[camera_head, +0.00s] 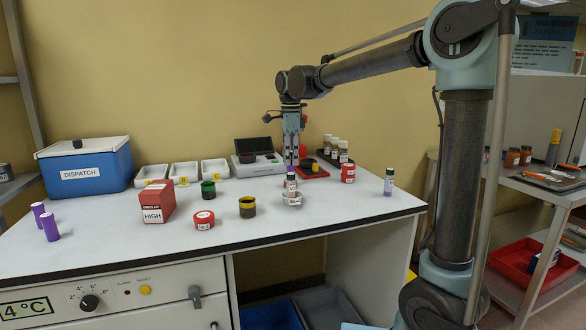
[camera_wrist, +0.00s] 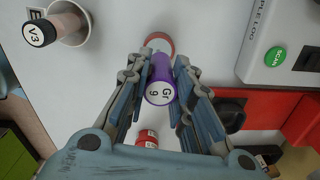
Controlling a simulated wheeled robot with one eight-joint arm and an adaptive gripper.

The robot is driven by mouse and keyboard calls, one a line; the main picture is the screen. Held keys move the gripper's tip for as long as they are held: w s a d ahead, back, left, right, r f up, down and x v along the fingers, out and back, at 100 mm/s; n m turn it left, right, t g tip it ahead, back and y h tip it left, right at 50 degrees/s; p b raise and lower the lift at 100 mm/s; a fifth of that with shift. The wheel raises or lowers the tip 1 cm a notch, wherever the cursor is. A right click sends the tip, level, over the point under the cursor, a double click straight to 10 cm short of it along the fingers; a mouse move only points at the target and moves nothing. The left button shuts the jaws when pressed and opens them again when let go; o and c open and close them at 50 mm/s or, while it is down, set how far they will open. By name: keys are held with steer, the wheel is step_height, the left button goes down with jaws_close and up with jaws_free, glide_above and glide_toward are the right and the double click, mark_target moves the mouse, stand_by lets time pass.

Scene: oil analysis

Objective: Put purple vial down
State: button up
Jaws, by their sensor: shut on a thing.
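A purple vial (camera_wrist: 162,78) with a round white cap label reading "Gr 9" is between the fingers of my gripper (camera_wrist: 162,90) in the wrist view. The gripper is shut on it. Whether the vial touches the bench is unclear. Two other purple vials (camera_head: 49,226) stand at the bench's left end.
A vial marked V3 (camera_wrist: 40,33) stands in a white cup (camera_wrist: 72,30). A red-capped jar (camera_wrist: 147,139), a red tray (camera_head: 313,169) and small bottles (camera_head: 335,147) are near the gripper. A red box (camera_head: 157,203) and jars stand further left.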

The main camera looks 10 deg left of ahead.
mark_target(291, 170)
steer(key=shift+f, duration=1.7)
steer(key=shift+f, duration=0.1)
steer(key=o, duration=0.9)
step_height(291, 170, up, 12)
steer(key=shift+r, duration=0.1)
